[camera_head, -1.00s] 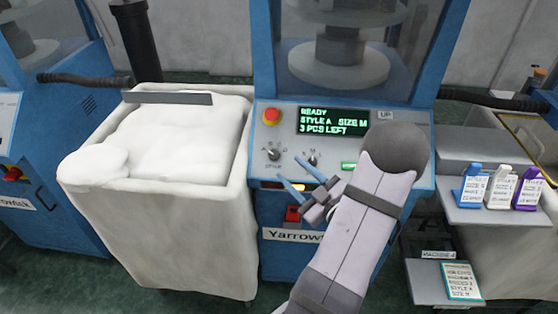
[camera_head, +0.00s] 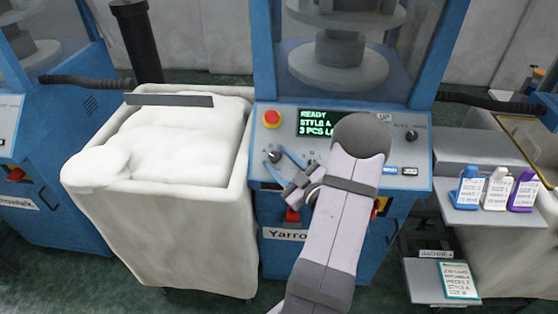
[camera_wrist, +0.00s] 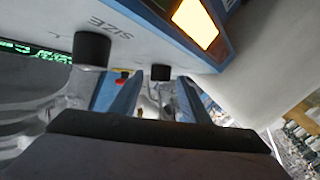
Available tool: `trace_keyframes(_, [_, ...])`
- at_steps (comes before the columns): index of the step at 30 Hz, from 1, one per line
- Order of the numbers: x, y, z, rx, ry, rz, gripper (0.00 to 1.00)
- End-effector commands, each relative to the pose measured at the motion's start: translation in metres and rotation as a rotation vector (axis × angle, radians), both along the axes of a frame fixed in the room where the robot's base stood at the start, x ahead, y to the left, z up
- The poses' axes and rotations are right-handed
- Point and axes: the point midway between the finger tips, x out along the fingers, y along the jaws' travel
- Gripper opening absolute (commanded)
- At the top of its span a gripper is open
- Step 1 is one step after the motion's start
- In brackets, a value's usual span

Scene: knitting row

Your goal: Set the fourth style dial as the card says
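The machine's panel has a black dial (camera_head: 273,156) at its left, with small letters around it. In the wrist view this dial (camera_wrist: 160,72) appears ahead, in the gap between my fingers. A second dial, marked SIZE (camera_wrist: 92,50), is nearer at the left of the wrist view. My gripper (camera_head: 276,161) has its blue fingers apart around the left dial in the head view; contact cannot be told. The green display (camera_head: 318,122) reads READY, STYLE A, 3 PCS, with its right part hidden by my arm. The card (camera_head: 460,280) is at the lower right; STYLE A seems legible, the rest is unclear.
A red button (camera_head: 272,118) sits above the left dial. An amber lamp (camera_wrist: 195,22) is close in the wrist view. A white bin (camera_head: 160,220) stands left of the machine. Bottles (camera_head: 497,188) stand on a shelf at right. Another dial (camera_head: 412,135) is at the panel's right.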

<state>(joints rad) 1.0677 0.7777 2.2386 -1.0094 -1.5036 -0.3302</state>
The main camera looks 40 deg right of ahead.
Motion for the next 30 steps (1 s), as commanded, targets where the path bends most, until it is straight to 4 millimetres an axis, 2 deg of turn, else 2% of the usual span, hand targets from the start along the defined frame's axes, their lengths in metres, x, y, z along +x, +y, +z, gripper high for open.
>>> trace_keyframes(1, [0.0, 0.0, 0.0, 0.0, 0.0, 0.0, 0.3])
trace_keyframes(4, [0.0, 0.0, 0.0, 0.0, 0.0, 0.0, 0.06])
trace_keyframes(5, [0.0, 0.0, 0.0, 0.0, 0.0, 0.0, 0.03])
trace_keyframes(17, [0.0, 0.002, -0.003, 0.025, -0.022, -0.04, 0.03])
trace_keyframes(30, [0.002, 0.011, -0.009, 0.152, -0.151, -0.264, 0.03])
